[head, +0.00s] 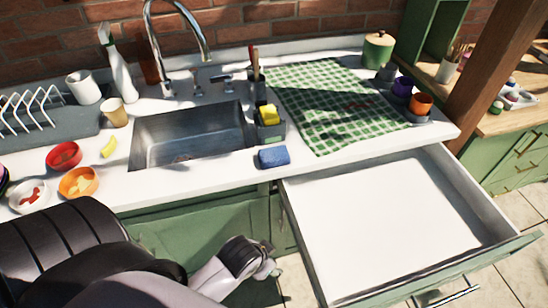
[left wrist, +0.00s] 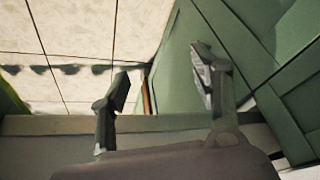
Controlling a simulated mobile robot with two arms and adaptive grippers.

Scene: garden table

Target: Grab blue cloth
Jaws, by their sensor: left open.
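The blue cloth (head: 273,157) lies as a small folded block on the counter's front edge, just right of the sink and below the caddy. My left gripper (head: 268,268) is low in front of the green cabinet, below the counter edge and well apart from the cloth. In the left wrist view its two fingers (left wrist: 160,78) are spread with nothing between them; they face the floor and a green cabinet panel. The cloth does not show in that view. My right gripper is in neither view.
An open, empty white drawer (head: 385,225) sticks out right of my left gripper. A caddy with a yellow sponge (head: 269,115) stands behind the cloth. A green checkered towel (head: 330,100), the sink (head: 190,135) and several bowls occupy the counter (head: 150,185).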

